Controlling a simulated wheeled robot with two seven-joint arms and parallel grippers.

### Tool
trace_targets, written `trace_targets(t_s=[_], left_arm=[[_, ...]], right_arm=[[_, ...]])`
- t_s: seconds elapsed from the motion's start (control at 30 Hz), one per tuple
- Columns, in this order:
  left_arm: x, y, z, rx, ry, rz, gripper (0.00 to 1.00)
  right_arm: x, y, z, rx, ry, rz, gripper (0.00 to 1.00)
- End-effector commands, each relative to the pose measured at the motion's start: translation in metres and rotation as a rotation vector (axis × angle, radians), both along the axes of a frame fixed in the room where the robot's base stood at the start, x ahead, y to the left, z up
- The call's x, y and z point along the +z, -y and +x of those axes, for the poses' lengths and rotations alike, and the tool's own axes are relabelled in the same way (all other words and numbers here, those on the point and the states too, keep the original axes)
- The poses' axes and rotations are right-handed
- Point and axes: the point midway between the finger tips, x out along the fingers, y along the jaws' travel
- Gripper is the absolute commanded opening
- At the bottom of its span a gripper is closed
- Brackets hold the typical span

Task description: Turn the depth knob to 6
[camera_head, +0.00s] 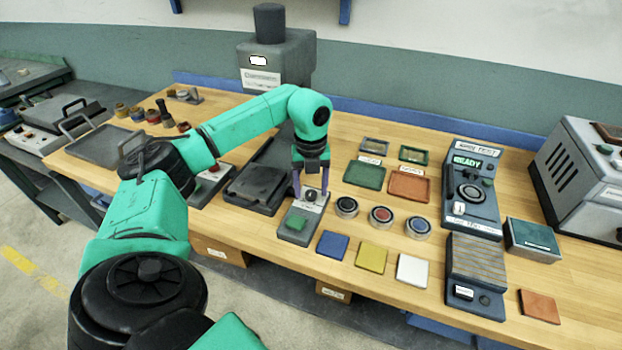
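The depth knob (311,196) appears to be the small dark and light dial at the back of a small grey control box (290,236) with a green button (297,222). My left gripper (311,190) points down over this dial. Its two purple fingers stand apart, one on each side of the dial, and I see a gap between them and it. The dial's numbers and pointer are too small to read. My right gripper is not in view.
The grinder (276,60) stands behind my arm. Three round dials or pots (381,215) and coloured tiles (371,255) lie right of the control box. A tester with a "READY" display (472,190) stands farther right. A tray (95,146) is at the left.

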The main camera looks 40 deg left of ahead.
Motion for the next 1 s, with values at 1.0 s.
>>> trace_targets(t_s=[1.0], left_arm=[[0.146,0.0,0.0,0.0,-0.001,-0.001,0.67]], right_arm=[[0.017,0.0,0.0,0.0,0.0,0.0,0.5]])
